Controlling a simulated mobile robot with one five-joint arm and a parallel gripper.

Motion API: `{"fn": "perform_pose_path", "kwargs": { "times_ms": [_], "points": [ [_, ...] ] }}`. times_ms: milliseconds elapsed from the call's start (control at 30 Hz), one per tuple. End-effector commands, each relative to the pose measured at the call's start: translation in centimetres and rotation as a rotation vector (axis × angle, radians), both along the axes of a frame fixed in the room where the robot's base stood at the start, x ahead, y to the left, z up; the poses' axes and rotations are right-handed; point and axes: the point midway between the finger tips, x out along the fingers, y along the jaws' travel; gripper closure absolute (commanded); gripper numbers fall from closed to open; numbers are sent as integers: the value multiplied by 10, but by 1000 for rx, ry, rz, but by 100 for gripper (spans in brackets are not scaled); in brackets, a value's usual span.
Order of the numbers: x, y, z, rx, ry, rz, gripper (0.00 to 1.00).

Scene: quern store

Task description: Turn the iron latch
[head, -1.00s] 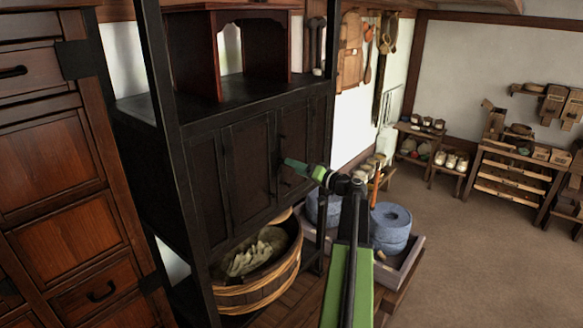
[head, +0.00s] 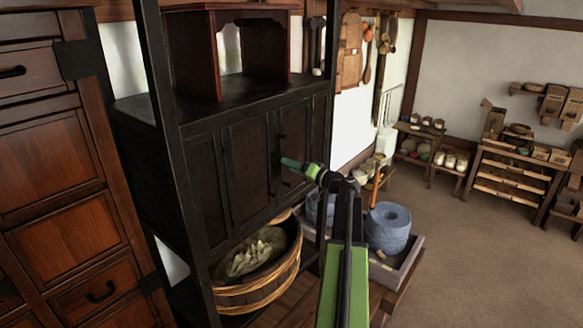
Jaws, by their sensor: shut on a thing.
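A dark cabinet (head: 248,170) with several doors stands in a black frame at left centre. Small dark fittings show on its right-hand doors. My gripper (head: 284,163) is at the front of these doors, at the end of my green arm, which reaches in from the bottom. It is shut on the iron latch, which is dark against the dark wood and mostly hidden by the fingers. The latch's exact angle cannot be made out. The doors look closed.
A wooden tub (head: 262,285) with a pale sack (head: 250,254) stands below the cabinet. A blue-grey quern stone (head: 388,228) sits in a tray (head: 407,268) to the right of my arm. A wooden drawer chest (head: 60,190) is at far left. Open floor (head: 470,240) lies right.

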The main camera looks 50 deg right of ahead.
Motion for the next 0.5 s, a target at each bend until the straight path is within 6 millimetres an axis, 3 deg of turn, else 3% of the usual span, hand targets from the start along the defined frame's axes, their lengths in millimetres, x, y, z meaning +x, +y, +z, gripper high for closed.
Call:
{"fn": "perform_pose_path", "kwargs": {
  "times_ms": [267,500],
  "points": [
    [0,0,-1,46,6,8,93],
    [0,0,-1,196,19,7,93]
  ]
}}
